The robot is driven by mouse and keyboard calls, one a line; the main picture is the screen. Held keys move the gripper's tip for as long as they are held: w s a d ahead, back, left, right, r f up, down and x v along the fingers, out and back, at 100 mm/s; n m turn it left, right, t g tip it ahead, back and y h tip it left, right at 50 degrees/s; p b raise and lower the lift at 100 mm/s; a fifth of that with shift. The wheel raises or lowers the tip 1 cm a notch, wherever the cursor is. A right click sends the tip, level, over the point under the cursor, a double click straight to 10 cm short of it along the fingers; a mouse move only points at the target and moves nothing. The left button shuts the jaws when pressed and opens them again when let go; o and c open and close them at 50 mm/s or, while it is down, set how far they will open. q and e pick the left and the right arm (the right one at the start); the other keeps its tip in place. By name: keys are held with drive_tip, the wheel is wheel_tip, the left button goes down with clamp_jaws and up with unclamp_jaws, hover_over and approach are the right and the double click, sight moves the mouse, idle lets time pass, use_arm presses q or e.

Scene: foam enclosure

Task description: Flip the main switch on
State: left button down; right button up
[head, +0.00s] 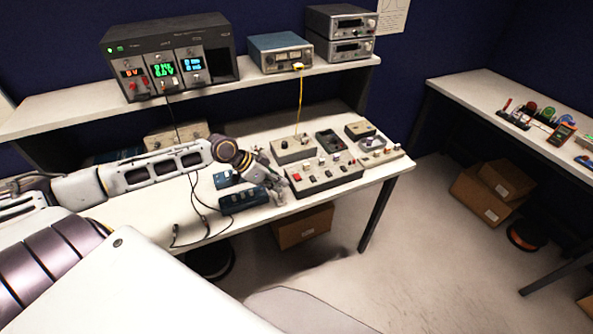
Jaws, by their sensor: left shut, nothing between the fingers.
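My left arm reaches across the bench from the left. My right gripper is not in view.
A dark blue device (243,199) lies left of my gripper, with black cables (190,205). Smaller boxes (293,148) stand behind the control box. A shelf (230,82) above holds a power supply (170,60) and other instruments. The bench's front left surface is mostly clear.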

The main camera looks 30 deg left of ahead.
use_arm(q)
drive_tip(key=w+a+r+t, duration=0.1)
drive_tip(key=w+a+r, duration=0.3)
drive_tip(key=r, duration=0.4)
drive_tip(key=shift+w+a+r+n, duration=0.15)
drive_tip(key=shift+w+r+n, duration=0.2)
drive_tip(key=shift+w, duration=0.3)
drive_tip(key=shift+w+f+t, duration=0.15)
drive_tip(key=shift+f+t, duration=0.15)
drive_tip(key=shift+w+d+f, duration=0.15)
drive_tip(key=shift+d, duration=0.05)
hover_over(297, 177)
drive_tip(key=shift+a+f+p, duration=0.15)
drive_tip(key=shift+f, duration=1.3)
drive_tip(key=shift+a+f+p, duration=0.1)
drive_tip(key=shift+f+p, duration=0.05)
drive_tip(key=shift+f, duration=1.3)
drive_tip(key=shift+d+f, duration=0.1)
drive_tip(key=shift+f, duration=0.3)
drive_tip(key=shift+s+d+f+p, duration=0.1)
drive_tip(key=shift+f+p, duration=0.15)
drive_tip(key=shift+f, duration=0.65)
drive_tip(key=shift+s+d+f+p, duration=0.1)
drive_tip(key=shift+f+p, duration=0.15)
drive_tip(key=shift+f, duration=0.6)
drive_tip(key=shift+w+f, duration=0.1)
